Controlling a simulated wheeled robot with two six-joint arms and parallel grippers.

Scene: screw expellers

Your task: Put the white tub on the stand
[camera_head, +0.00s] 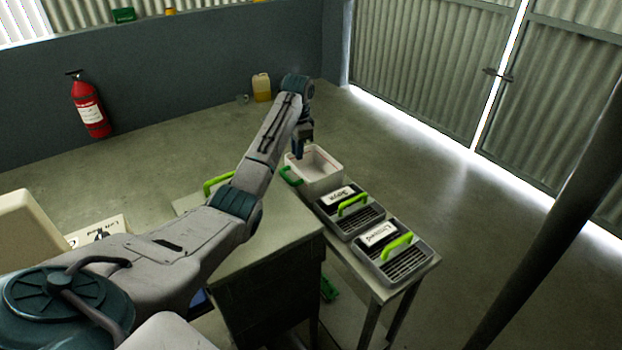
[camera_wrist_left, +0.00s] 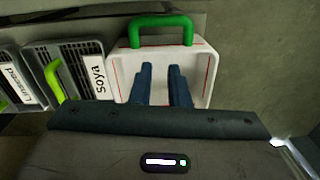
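The white tub (camera_head: 325,172) has a green handle (camera_head: 291,176) and stands at the far end of a low metal bench, beside the crate labelled soya. In the left wrist view the white tub (camera_wrist_left: 120,65) lies beyond the fingers, with its green handle (camera_wrist_left: 160,22) at the top. My left gripper (camera_head: 299,154) is above the tub's far left side. In the wrist view its two dark fingers (camera_wrist_left: 160,70) are apart with nothing between them, short of the handle. My right gripper is not in view. I cannot tell which surface is the stand.
Two grey crates with grates and green handles, soya (camera_head: 346,223) and linseed (camera_head: 385,262), line the bench (camera_head: 418,268). A grey table (camera_head: 270,244) stands left of it. A yellow canister (camera_head: 262,88) and a fire extinguisher (camera_head: 90,107) are by the wall. Open floor lies right.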

